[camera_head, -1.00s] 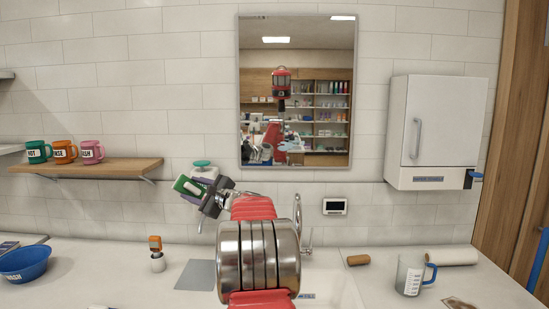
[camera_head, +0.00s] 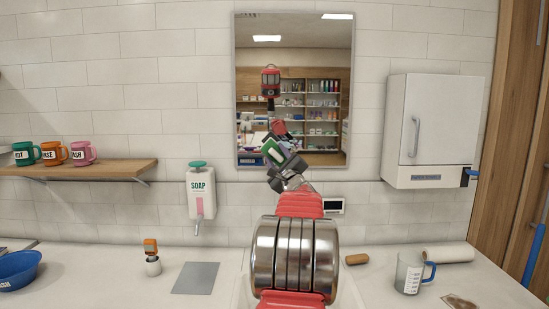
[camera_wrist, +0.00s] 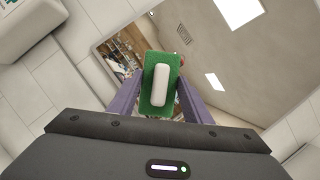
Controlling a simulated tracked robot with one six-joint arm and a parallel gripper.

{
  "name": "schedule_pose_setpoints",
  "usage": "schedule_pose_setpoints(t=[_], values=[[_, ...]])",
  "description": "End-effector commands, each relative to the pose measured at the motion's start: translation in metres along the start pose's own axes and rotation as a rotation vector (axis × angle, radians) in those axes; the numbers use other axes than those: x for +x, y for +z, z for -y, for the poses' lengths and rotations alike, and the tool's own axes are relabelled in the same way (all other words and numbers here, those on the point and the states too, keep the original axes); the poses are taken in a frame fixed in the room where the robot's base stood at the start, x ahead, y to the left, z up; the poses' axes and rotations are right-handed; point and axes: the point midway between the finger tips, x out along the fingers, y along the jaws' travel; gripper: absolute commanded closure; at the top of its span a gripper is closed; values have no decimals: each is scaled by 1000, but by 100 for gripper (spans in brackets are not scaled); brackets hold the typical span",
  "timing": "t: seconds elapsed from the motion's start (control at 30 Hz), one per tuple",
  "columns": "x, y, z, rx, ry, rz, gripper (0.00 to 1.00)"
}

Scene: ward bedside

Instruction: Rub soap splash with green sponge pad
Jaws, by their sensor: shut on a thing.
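My gripper (camera_head: 277,157) is shut on the green sponge pad (camera_head: 271,151), in front of the mirror's lower part. In the wrist view, the pad (camera_wrist: 160,72) sits between the two purple fingers with a white bar along its face. The mirror (camera_head: 295,65) hangs on the tiled wall and reflects shelves and my red body. I cannot tell whether the pad touches the glass. No soap splash can be made out clearly; a brownish patch (camera_head: 459,302) lies on the counter at the lower right.
A soap dispenser (camera_head: 201,197) hangs left of the mirror, and a white cabinet (camera_head: 440,125) right of it. A shelf (camera_head: 80,169) holds mugs. On the counter (camera_head: 205,255) stand a blue bowl (camera_head: 18,268), an orange-topped brush (camera_head: 152,260) and a measuring jug (camera_head: 409,274).

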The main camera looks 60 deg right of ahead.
Motion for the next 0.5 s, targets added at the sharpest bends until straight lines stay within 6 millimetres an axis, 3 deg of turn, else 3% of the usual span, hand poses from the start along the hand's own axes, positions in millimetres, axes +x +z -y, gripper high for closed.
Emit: schedule_pose_setpoints(t=[0.5], values=[[10,-3,-2,0,4,2,80]])
